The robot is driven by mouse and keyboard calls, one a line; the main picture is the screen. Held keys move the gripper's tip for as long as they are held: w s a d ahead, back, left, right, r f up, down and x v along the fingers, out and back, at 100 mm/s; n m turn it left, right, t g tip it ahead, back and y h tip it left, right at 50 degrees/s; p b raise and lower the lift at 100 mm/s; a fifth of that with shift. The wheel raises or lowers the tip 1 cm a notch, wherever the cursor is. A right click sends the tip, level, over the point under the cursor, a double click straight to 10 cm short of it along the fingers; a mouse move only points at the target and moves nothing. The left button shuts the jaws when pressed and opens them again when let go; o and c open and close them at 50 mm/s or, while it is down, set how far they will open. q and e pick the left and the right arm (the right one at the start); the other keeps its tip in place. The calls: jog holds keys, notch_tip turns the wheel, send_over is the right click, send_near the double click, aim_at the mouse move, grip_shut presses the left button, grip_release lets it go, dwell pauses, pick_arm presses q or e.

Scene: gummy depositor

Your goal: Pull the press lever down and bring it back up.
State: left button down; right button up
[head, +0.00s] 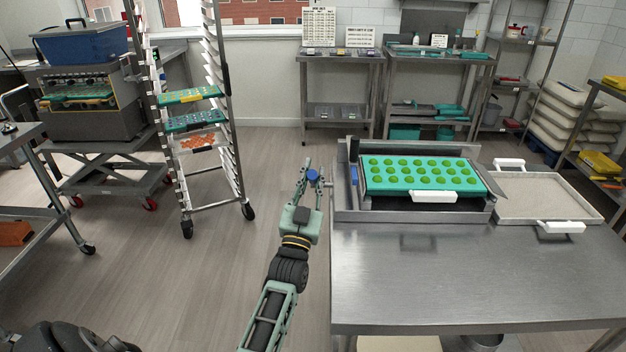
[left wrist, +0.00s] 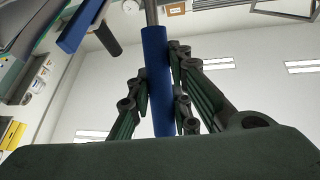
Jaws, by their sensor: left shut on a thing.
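The press (head: 342,200) stands on the left end of the steel table, and a teal mould tray (head: 376,186) with rows of green gummies sits in it. The lever's blue grip (head: 313,178) is at the left side of the press, over the floor beside the table. My left gripper (head: 308,174) is shut on this grip. In the left wrist view the blue grip (left wrist: 157,85) stands between the fingers, with a grey metal rod coming out of its end. My right gripper does not show.
A steel table (head: 470,270) fills the right, with a white-handled tray (head: 545,197) beside the press. A wheeled rack (head: 225,130) with trays stands at the left back. A second blue part (head: 354,175) is on the press's left edge. Floor left of the table is clear.

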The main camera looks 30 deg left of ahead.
pick_arm(q)
jog(key=c, duration=1.6)
grip_release()
jog(key=v, duration=1.2)
